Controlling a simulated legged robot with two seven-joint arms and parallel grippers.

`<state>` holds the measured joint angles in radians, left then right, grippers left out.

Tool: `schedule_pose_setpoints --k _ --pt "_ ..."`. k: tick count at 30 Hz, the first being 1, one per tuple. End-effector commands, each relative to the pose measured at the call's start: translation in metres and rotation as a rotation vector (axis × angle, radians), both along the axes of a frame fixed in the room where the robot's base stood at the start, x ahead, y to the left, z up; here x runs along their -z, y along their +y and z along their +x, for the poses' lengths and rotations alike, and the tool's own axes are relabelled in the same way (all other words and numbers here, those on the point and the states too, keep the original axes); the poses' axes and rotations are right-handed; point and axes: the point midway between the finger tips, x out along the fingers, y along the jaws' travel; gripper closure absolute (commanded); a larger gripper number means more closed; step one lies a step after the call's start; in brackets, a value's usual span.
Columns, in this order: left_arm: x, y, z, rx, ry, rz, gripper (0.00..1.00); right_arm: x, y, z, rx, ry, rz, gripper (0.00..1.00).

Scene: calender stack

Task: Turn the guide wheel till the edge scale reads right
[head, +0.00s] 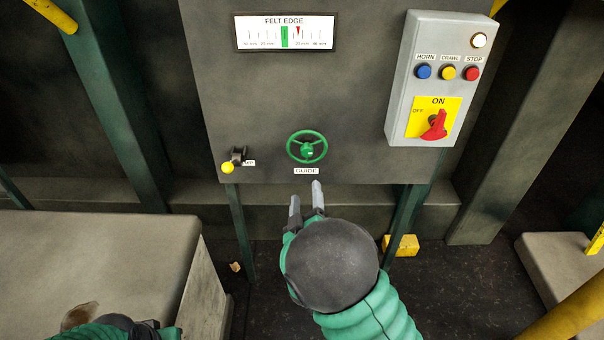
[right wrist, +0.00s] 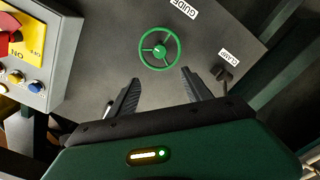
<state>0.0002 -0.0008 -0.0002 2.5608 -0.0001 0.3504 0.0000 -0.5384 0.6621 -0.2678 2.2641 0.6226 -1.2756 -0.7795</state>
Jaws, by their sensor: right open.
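The green guide wheel (head: 307,147), with three spokes, sits on the grey panel above its GUIDE label (head: 306,171). The FELT EDGE scale (head: 285,33) is above it; its red pointer (head: 298,30) stands right of the green band (head: 284,37), outside it. My right gripper (head: 306,198) is open and empty just below the wheel, apart from it. In the right wrist view the wheel (right wrist: 159,48) lies just beyond and between the spread fingers (right wrist: 160,88). Part of my left arm (head: 115,328) shows at the bottom left; its fingers cannot be made out.
A yellow-knobbed lever (head: 228,167) is left of the wheel. A grey control box (head: 437,80) at right carries blue, yellow and red buttons and a red switch (head: 435,125) turned toward ON. A pale block (head: 90,260) fills the lower left. A yellow block (head: 403,245) lies below the panel.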

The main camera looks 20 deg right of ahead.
Motion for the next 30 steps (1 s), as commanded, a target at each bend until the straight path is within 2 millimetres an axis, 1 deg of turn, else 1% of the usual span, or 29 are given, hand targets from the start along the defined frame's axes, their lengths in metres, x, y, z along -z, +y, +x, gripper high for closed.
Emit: schedule_pose_setpoints --k 2,5,8,18,21,25,30 --pt "0.0 0.0 0.0 0.0 0.0 0.0 1.0 -0.002 -0.003 0.004 0.004 -0.012 -0.013 0.42" --pt "-0.001 0.0 0.001 0.001 -0.001 0.0 1.0 -0.002 -0.007 0.017 0.006 -0.012 -0.011 0.42" --pt "-0.002 0.0 0.001 0.001 -0.001 0.0 1.0 -0.003 -0.013 0.038 0.006 -0.012 -0.011 0.42" --pt "-0.006 0.0 0.0 0.0 0.0 0.0 1.0 -0.005 -0.035 0.123 0.004 -0.013 -0.011 0.42" --pt "-0.007 0.0 0.0 0.0 0.0 0.0 1.0 -0.005 -0.041 0.142 0.003 -0.012 -0.011 0.42" --pt "-0.007 0.0 0.0 0.0 0.0 0.0 1.0 -0.005 -0.045 0.157 0.003 -0.012 -0.01 0.42" --pt "-0.007 0.0 0.0 0.0 0.0 0.0 1.0 -0.006 -0.046 0.161 0.001 -0.011 -0.009 0.42"
